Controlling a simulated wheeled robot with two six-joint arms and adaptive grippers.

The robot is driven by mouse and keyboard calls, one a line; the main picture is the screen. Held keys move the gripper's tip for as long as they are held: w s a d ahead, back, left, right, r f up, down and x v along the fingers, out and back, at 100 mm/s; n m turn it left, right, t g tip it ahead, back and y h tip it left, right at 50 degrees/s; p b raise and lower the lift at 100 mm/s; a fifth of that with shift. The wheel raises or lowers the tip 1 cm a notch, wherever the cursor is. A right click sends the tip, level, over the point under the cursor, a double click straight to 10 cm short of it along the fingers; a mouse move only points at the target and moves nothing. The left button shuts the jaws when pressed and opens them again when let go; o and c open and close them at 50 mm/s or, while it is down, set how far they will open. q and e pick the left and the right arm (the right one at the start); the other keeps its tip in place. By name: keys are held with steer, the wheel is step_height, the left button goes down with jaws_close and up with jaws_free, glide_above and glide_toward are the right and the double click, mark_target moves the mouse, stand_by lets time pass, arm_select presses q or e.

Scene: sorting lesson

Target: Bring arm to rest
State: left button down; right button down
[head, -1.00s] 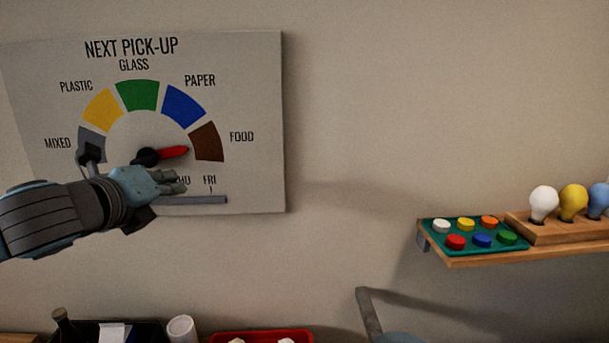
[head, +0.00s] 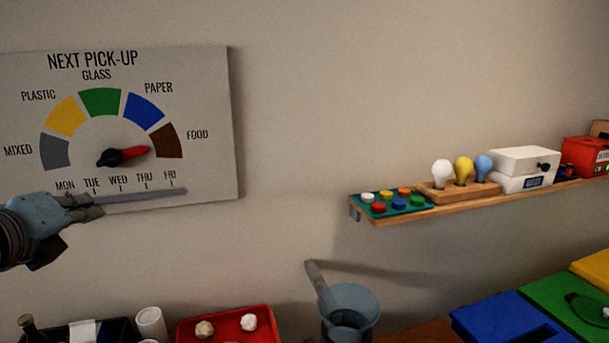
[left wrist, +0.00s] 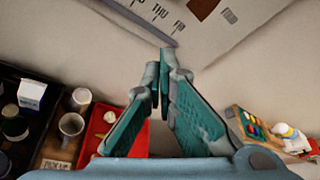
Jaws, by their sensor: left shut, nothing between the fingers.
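My left gripper (head: 88,207) is at the left of the head view, just in front of the lower left of the pick-up board (head: 215,130). In the left wrist view its fingers (left wrist: 163,60) meet at the tips, with nothing between them. I cannot tell whether it touches the board. The red pointer (head: 134,152) on the board's dial points right, towards the brown FOOD segment. A grey slot bar (head: 150,194) runs under the day names. My right gripper is not in view.
A wall shelf (head: 465,211) holds a button panel, bulbs (head: 463,170) and a white box (head: 525,160). Below are a red tray (head: 262,313) with crumpled pieces, a white cup (head: 151,324), a grey funnel-like container (head: 350,300), and blue and green bins (head: 560,300). The wall between board and shelf is clear.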

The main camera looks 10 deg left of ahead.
arm_select(q)
steer(key=s+d+f+n+g+h, duration=0.15)
steer(key=f+n, duration=0.25)
steer(key=f, duration=0.6)
steer(key=s+d+f+n+g, duration=0.1)
steer(key=d+f+n+g, duration=0.2)
steer(key=f, duration=0.7)
steer(key=s+d+f+n+h, duration=0.1)
steer(key=d+f+n, duration=0.3)
steer(key=f, duration=0.7)
steer(key=s+d+f+n+g, duration=0.35)
steer(key=s+f+n, duration=0.4)
steer(key=s, duration=0.25)
steer(key=s+d+f+n+g, duration=0.35)
steer(key=s+f+n, duration=0.35)
steer(key=s+f, duration=0.3)
step_height(320, 180, down, 18)
steer(key=a, duration=0.2)
steer(key=s+f+g, duration=0.1)
steer(key=s+f, duration=1.2)
steer(key=s, duration=0.2)
steer(key=shift+a+g, duration=0.15)
steer(key=shift+g, duration=0.2)
